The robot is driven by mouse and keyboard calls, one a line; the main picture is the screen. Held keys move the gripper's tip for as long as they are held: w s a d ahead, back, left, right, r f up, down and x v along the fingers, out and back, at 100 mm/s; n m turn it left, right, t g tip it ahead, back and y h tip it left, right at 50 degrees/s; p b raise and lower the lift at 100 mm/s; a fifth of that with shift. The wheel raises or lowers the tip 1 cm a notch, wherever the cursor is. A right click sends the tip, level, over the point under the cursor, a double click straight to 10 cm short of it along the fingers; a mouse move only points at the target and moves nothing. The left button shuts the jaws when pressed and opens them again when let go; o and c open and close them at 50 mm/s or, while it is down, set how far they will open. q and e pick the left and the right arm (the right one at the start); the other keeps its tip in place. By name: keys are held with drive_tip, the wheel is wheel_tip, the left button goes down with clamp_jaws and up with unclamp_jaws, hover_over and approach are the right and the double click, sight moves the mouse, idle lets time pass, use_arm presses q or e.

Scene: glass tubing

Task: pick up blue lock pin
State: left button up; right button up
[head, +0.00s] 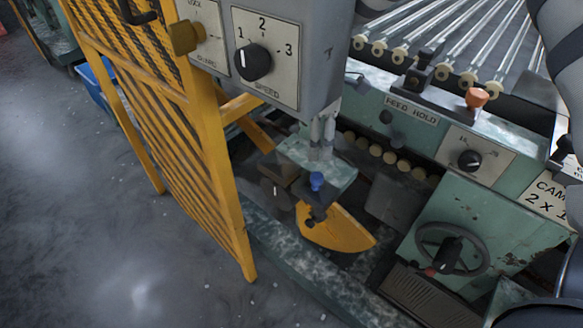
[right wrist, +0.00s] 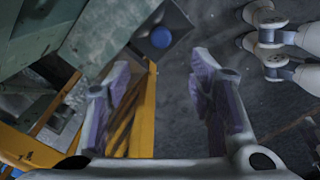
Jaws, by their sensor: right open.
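The blue lock pin (head: 316,181) stands upright beside a yellow plate (head: 340,230) on the machine's low front part. Its round blue head (right wrist: 161,37) also shows in the right wrist view, over a dark square block. My right gripper (head: 322,138) shows only as two pale fingers below the grey control box, just above the pin in the picture; the rest of it is hidden behind the box. In the right wrist view, my right gripper (right wrist: 160,75) is open and empty. The pin lies beyond its fingertips, apart from them. My left gripper is not in view.
A grey control box (head: 318,50) with a speed dial hangs close above the pin. A yellow mesh guard (head: 165,130) stands at left. A green machine body (head: 425,120) with glass tubes and a handwheel (head: 447,248) is at right. Floor is open at lower left.

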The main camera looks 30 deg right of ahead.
sight(317, 175)
drive_tip(key=f, duration=1.2)
drive_tip(key=shift+s+d+b, duration=0.25)
drive_tip(key=shift+d+b, duration=0.05)
drive_tip(key=shift+b, duration=0.1)
drive_tip(key=shift+r, duration=0.1)
clamp_jaws()
